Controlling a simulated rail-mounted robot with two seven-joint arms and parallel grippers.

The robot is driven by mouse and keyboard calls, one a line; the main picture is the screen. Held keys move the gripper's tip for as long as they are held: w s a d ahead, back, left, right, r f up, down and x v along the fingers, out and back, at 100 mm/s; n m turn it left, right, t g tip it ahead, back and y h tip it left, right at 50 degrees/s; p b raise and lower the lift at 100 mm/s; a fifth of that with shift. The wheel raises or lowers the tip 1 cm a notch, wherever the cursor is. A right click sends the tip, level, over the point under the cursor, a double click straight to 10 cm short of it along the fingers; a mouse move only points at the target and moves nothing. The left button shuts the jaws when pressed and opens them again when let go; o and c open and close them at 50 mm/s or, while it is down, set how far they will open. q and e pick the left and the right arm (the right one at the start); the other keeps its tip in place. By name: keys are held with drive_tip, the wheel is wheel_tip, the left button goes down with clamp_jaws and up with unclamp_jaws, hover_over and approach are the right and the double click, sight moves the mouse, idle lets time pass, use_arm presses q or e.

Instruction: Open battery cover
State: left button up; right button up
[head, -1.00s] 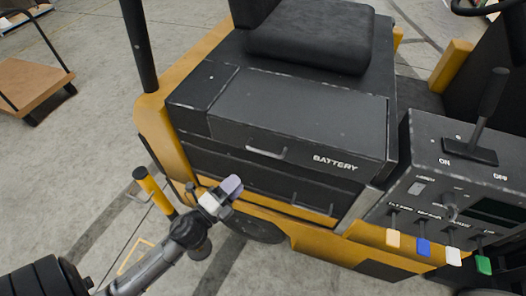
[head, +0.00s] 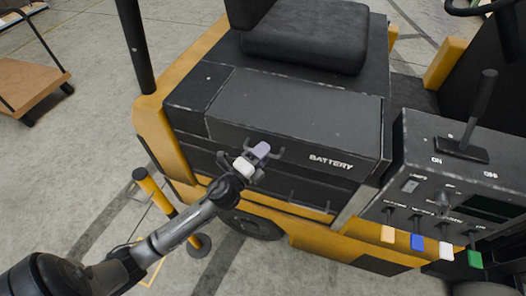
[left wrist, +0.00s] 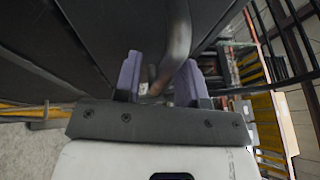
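The battery cover (head: 290,108) is a dark grey lid marked BATTERY on the yellow vehicle, and it looks closed. Its handle is mostly hidden by my left gripper (head: 262,152) in the head view. In the left wrist view the handle (left wrist: 177,42) is a grey bent bar. It passes between the two purple-grey fingers of the left gripper (left wrist: 159,78). The fingers are apart, with a gap between the left finger and the bar. I cannot tell whether the right finger touches it. My right gripper is in neither view.
A black seat (head: 305,38) sits behind the cover. A control panel (head: 455,170) with a lever and coloured switches stands to the right. A yellow-and-black post (head: 155,190) stands on the floor left of the vehicle. A wooden cart (head: 30,82) is farther left.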

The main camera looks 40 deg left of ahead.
use_arm(q)
drive_tip(key=shift+c, duration=0.4)
clamp_jaws()
